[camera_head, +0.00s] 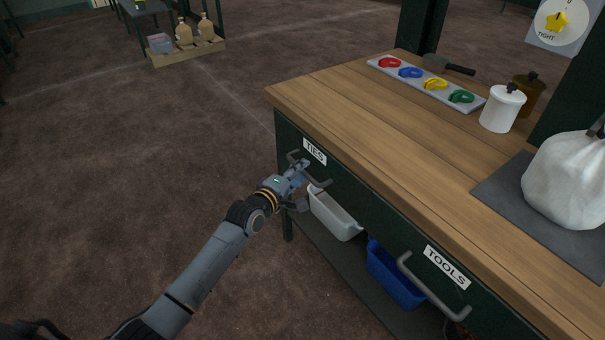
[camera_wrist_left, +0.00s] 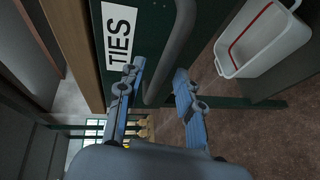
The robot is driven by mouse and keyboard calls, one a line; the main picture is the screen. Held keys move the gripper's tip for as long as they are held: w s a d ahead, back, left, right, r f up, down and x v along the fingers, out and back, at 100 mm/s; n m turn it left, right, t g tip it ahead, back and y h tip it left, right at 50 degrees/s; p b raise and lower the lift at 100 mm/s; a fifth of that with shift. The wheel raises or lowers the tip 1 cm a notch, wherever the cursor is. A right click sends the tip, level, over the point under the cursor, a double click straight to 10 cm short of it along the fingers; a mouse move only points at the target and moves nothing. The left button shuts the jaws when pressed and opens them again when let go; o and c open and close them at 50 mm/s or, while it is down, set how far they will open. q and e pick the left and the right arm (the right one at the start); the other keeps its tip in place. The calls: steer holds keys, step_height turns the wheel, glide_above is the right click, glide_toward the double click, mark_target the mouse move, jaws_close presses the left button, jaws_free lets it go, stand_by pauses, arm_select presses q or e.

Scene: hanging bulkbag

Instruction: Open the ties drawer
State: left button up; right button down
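The ties drawer is the dark green front (camera_head: 345,192) under the wooden bench top, with a white "TIES" label (camera_head: 315,151) and a grey bar handle (camera_head: 320,182). The drawer looks shut, its front in line with the bench. My left gripper (camera_head: 301,184) is at this handle, covering its middle. In the left wrist view the two fingers (camera_wrist_left: 158,98) are spread apart, with the handle (camera_wrist_left: 172,60) passing between them. I cannot tell whether either finger touches it. The label (camera_wrist_left: 119,35) shows beside the left finger. My right gripper is not in view.
A "TOOLS" drawer with its own handle (camera_head: 432,287) is nearer on the right. A white bin (camera_head: 335,214) and a blue bin (camera_head: 393,277) sit on the lower shelf. Coloured ties lie on a tray (camera_head: 412,79) on the bench.

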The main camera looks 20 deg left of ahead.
arm_select(q)
steer(key=shift+x, duration=0.85)
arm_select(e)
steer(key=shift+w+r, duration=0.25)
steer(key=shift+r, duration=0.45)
arm_select(q)
jaws_close()
steer(key=shift+f, duration=0.1)
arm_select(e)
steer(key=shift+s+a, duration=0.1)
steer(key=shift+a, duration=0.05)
